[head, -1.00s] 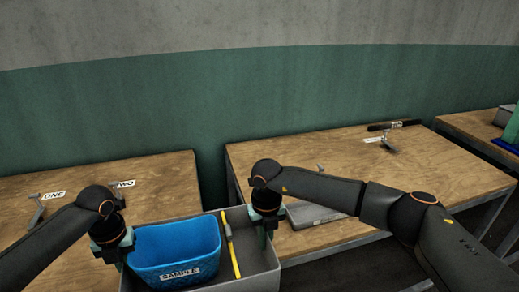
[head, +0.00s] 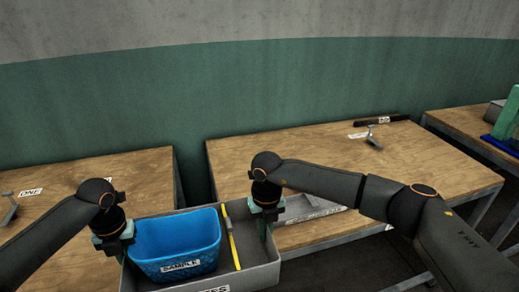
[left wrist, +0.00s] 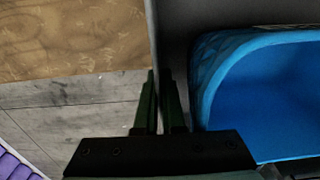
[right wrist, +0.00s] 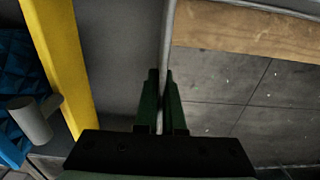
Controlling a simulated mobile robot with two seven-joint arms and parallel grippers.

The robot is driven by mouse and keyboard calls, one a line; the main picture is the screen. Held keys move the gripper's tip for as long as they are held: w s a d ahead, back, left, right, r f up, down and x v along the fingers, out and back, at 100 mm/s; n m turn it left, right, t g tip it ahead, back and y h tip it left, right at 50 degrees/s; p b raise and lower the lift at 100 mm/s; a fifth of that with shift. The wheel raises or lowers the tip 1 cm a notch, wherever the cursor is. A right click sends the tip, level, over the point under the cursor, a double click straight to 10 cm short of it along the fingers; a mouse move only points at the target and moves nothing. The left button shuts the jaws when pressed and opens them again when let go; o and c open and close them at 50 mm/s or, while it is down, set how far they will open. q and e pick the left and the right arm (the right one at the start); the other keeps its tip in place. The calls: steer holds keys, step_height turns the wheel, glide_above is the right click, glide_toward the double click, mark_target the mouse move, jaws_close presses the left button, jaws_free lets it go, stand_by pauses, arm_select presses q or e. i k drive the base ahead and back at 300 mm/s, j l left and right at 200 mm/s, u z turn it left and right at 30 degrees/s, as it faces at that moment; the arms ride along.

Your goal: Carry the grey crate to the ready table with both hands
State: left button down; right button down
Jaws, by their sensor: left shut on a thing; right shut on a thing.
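The grey crate (head: 262,274) is at the bottom of the head view, held between my two grippers. A blue bin (head: 178,240) labelled SAMPLE and a yellow stick (head: 231,243) are inside it. My left gripper (head: 122,252) is shut on the crate's left wall, which also shows in the left wrist view (left wrist: 153,40). My right gripper (head: 264,230) is shut on the crate's right wall, which shows in the right wrist view (right wrist: 166,45). The crate's lower part is cut off by the frame. I cannot tell which table is the ready table.
A wooden table (head: 145,180) stands at left and another (head: 325,155) at centre right, with a narrow gap between them. The centre table bears a grey tray (head: 310,208), a small metal lever piece (head: 373,138) and a black bar (head: 382,120). A third table (head: 468,126) is far right.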

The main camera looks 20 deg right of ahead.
mark_target(440, 161)
steer(key=l, duration=3.05)
steer(key=i, duration=0.05)
